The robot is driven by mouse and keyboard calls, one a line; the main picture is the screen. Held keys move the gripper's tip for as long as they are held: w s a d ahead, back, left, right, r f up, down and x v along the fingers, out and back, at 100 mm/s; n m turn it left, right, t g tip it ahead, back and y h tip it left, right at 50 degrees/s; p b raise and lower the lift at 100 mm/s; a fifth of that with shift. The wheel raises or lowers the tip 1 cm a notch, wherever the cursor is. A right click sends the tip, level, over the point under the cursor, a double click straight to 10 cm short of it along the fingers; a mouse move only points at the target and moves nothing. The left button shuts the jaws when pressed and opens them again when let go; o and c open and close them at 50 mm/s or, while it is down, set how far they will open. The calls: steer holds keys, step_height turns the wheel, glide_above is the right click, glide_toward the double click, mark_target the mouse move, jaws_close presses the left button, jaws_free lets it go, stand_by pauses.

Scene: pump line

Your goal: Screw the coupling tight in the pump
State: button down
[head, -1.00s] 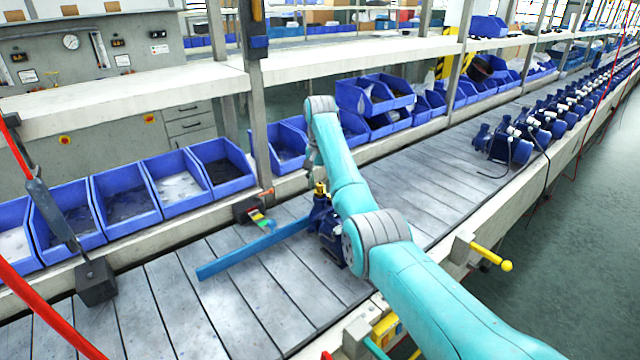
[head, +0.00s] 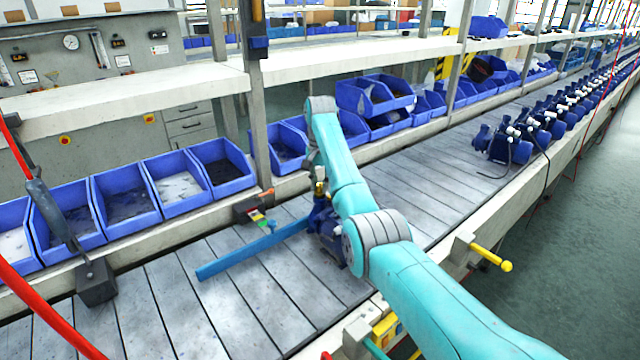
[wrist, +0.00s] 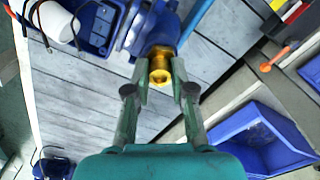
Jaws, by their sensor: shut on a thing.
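The blue pump (head: 326,228) stands on the slatted line, partly hidden behind my arm in the head view. The brass coupling (wrist: 160,66) sits at the pump's blue port (wrist: 160,28) in the wrist view. In the head view the coupling (head: 319,187) shows small on top of the pump, upright. My gripper (wrist: 160,76) is shut on the coupling, with one finger on each side of it. The thread between coupling and port is hidden, so I cannot tell how deep it sits.
A long blue bar (head: 250,250) lies across the slats left of the pump. Blue bins (head: 180,182) line the back edge. A yellow-handled lever (head: 492,257) sticks out at the front edge. More pumps (head: 510,140) stand farther along the line.

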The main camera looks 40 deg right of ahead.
steer(key=m, duration=0.3)
steer(key=shift+f, duration=0.15)
steer(key=shift+m, duration=1.7)
steer(key=shift+m, duration=1.7)
steer(key=shift+m, duration=1.7)
